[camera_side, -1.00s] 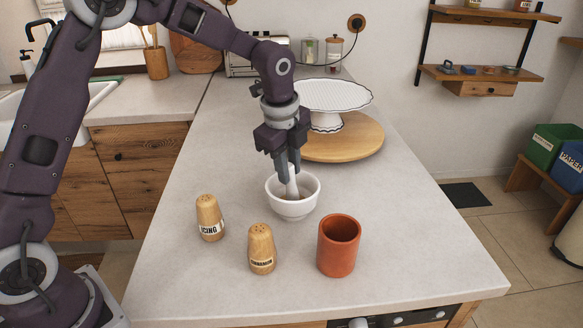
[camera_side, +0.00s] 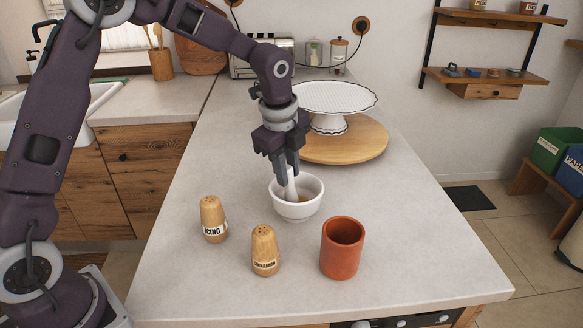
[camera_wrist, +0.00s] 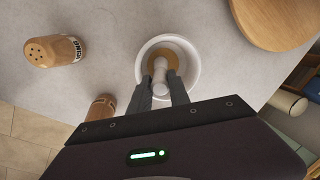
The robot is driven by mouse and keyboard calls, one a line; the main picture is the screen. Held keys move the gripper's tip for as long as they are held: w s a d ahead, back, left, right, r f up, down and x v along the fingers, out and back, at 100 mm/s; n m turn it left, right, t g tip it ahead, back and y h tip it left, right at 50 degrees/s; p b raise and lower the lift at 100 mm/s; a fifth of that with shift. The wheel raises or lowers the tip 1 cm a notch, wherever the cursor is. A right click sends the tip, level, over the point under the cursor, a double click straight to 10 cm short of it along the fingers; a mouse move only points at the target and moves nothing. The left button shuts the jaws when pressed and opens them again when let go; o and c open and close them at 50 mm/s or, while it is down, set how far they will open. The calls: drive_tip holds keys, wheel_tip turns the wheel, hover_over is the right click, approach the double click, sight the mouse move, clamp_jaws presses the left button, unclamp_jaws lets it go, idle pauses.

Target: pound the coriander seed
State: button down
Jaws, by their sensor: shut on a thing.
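A white mortar bowl (camera_side: 297,208) stands on the counter, with brownish contents (camera_wrist: 181,58) showing in its bottom in the wrist view. My gripper (camera_side: 287,172) is above the bowl, shut on a pale pestle (camera_side: 291,187). The pestle points down into the bowl, its lower end among the contents. In the wrist view the pestle (camera_wrist: 161,80) sits between the two fingers (camera_wrist: 161,92). The fingertips are around the level of the rim. I cannot tell single seeds apart.
An icing shaker (camera_side: 213,219), a cinnamon shaker (camera_side: 264,251) and a terracotta cup (camera_side: 342,248) stand in front of the bowl. A white cake stand (camera_side: 330,97) on a round wooden board (camera_side: 352,146) is behind it.

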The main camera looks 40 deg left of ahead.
drive_tip(key=shift+w+d, duration=0.35)
drive_tip(key=shift+w, duration=0.05)
drive_tip(key=shift+s+d+r, duration=0.1)
drive_tip(key=shift+s+r, duration=0.1)
drive_tip(key=shift+r, duration=0.85)
drive_tip(key=shift+s+d+r, duration=0.1)
drive_tip(key=shift+s+r, duration=0.15)
drive_tip(key=shift+r, duration=0.85)
drive_tip(key=shift+s+r, duration=0.2)
drive_tip(key=shift+r, duration=0.85)
wheel_tip(320, 180, up, 5)
drive_tip(key=shift+f, duration=0.1)
drive_tip(key=shift+d, duration=0.1)
